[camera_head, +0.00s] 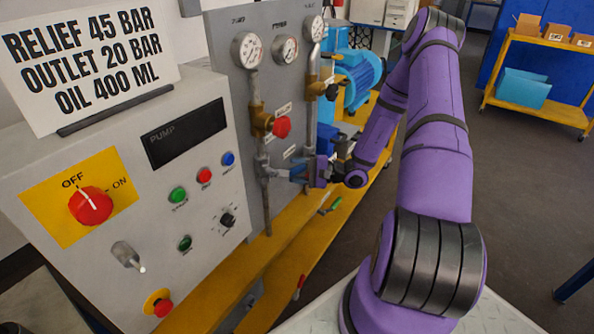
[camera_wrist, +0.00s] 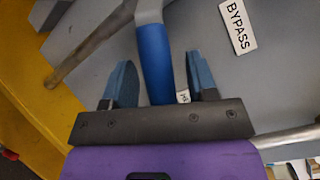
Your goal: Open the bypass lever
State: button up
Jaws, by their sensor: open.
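The bypass lever (camera_wrist: 153,48) has a blue grip on a grey metal stem. In the wrist view the grip lies between the two blue fingers of my gripper (camera_wrist: 160,62). The fingers stand apart, with a visible gap on both sides of the lever. A white BYPASS label (camera_wrist: 238,26) is on the grey panel to the right. In the head view my gripper (camera_head: 298,172) is at the lower pipework of the panel. The lever is hard to tell from my blue fingers there.
The grey gauge panel (camera_head: 237,95) carries gauges, a red knob (camera_head: 281,127) and pipes close to my gripper. A yellow frame (camera_head: 290,243) runs below. The control box (camera_head: 150,215) stands at left, and a blue motor (camera_head: 360,78) behind.

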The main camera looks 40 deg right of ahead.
grip_shut()
jog(key=shift+f, duration=0.1)
jog(key=s+a+f+m+t, duration=0.1)
jog(key=a+f+m+t, duration=0.1)
jog(key=m, duration=0.6)
jog(key=s+a+f+m+t+h, duration=0.1)
jog(key=s+a+f+m+t, duration=0.1)
jog(key=a+m+t, duration=0.3)
jog(key=shift+a+f+m+t, duration=0.35)
jog(key=shift+f+m, duration=0.35)
jog(key=shift+m, duration=1.2)
grip_release()
